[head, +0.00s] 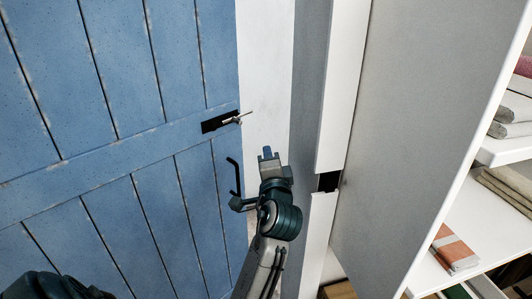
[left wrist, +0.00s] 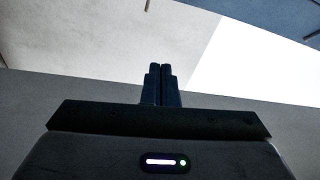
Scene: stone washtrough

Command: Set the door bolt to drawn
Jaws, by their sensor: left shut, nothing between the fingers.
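The blue plank door (head: 120,150) fills the left of the head view. The door bolt has a dark plate (head: 211,126) near the door's right edge, with a pale metal rod and knob (head: 238,118) that overlap the edge in the picture. I cannot tell how far the bolt is shot. My left gripper (head: 268,153) is below and right of the bolt, apart from it. Its fingers are shut together and empty, also in the left wrist view (left wrist: 160,68). The bolt is not recognizable there. My right gripper is not in view.
A black door handle (head: 236,176) stands just left of my left gripper. The white frame (head: 342,90) has a dark gap (head: 329,181) to the right. A white shelf unit (head: 490,215) with folded cloths (head: 455,248) stands at far right.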

